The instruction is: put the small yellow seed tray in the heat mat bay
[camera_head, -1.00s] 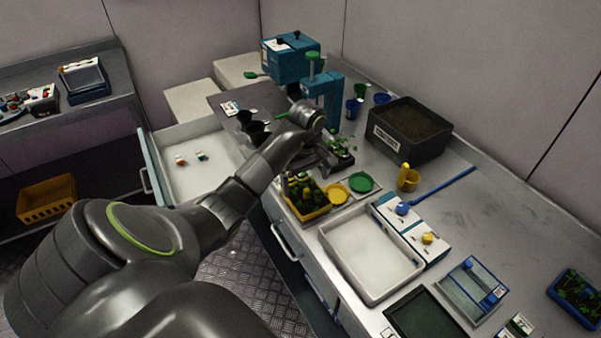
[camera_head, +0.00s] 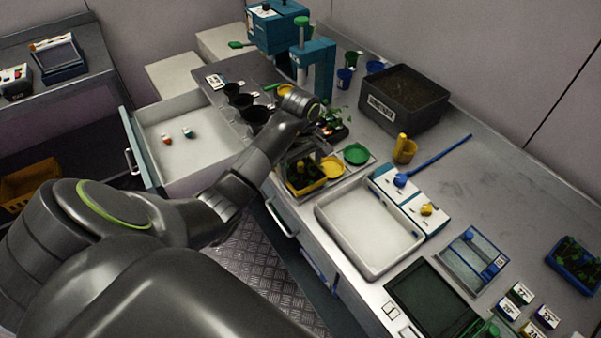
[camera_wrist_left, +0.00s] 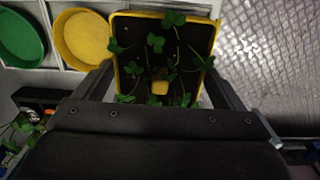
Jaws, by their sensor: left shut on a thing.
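The small yellow seed tray (camera_head: 308,186), with dark soil and green seedlings, sits at the bench's front edge beside a yellow dish (camera_head: 332,167) and a green dish (camera_head: 356,154). My left gripper (camera_wrist_left: 160,70) is shut on the tray, with one finger along each side in the left wrist view, where the tray's rim (camera_wrist_left: 163,15) also shows. In the head view my left arm partly hides the gripper. I cannot tell whether the tray is lifted. No heat mat bay is clearly identifiable; a dark flat panel (camera_head: 430,298) lies at the front right. My right gripper is not in view.
An empty white tub (camera_head: 370,232) stands to the right of the seed tray. Behind are a yellow cup (camera_head: 404,150), a blue stick and a dark soil box (camera_head: 402,97). An open drawer (camera_head: 180,150) is at left. A blue planted tray (camera_head: 576,265) is far right.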

